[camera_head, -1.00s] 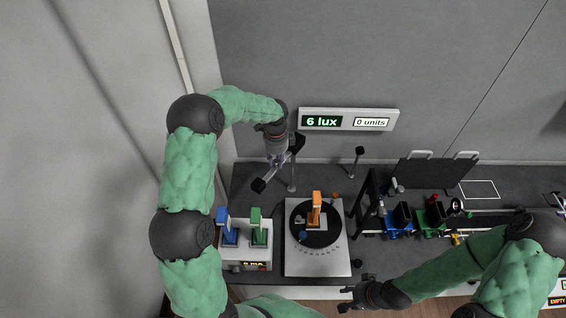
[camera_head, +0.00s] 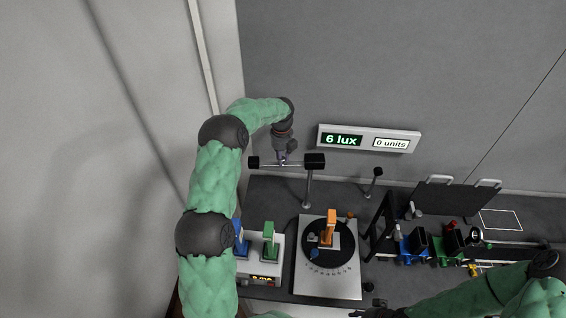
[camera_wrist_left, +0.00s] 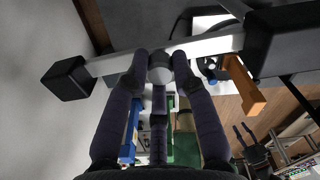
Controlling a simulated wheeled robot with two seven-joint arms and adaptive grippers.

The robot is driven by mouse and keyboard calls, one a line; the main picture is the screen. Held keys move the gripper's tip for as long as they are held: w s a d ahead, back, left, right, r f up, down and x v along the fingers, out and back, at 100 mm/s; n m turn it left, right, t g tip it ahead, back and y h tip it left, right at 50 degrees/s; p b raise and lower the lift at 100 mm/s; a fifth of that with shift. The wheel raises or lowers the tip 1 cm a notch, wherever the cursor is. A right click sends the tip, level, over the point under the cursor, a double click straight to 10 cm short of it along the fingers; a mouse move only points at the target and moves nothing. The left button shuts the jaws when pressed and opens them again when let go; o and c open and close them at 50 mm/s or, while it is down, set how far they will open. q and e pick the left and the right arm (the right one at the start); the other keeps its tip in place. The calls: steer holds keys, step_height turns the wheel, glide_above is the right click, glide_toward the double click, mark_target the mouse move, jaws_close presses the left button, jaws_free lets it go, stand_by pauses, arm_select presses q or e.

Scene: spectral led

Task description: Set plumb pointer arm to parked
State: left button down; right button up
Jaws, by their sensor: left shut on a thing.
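The pointer arm (camera_head: 268,164) is a thin pale bar with a black block at each end, on an upright post (camera_head: 307,190) behind the turntable. It lies nearly level across the head view, its free end to the left. In the left wrist view the bar (camera_wrist_left: 206,45) crosses in front of my fingers. My left gripper (camera_head: 283,160) is shut on a round grey knob (camera_wrist_left: 160,67) on the bar, between the two blocks. My right gripper (camera_head: 373,312) is low at the picture's bottom edge, partly cut off, its fingers unclear.
A short black-capped post (camera_head: 374,180) stands to the right of the pointer's post. In front are a turntable (camera_head: 348,278) with an orange piece, and a white box (camera_head: 270,282) with blue and green pieces. A wall display (camera_head: 370,138) reads "6 lux" and "0 units". An optical rail is right.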

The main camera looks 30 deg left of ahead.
arm_select(q)
steer(key=shift+w+a+m, duration=0.3)
steer(key=shift+w+m, duration=0.3)
steer(key=shift+m, duration=0.1)
steer(key=c, duration=1)
jaws_free()
step_height(320, 180, up, 12)
steer(key=shift+f, duration=0.1)
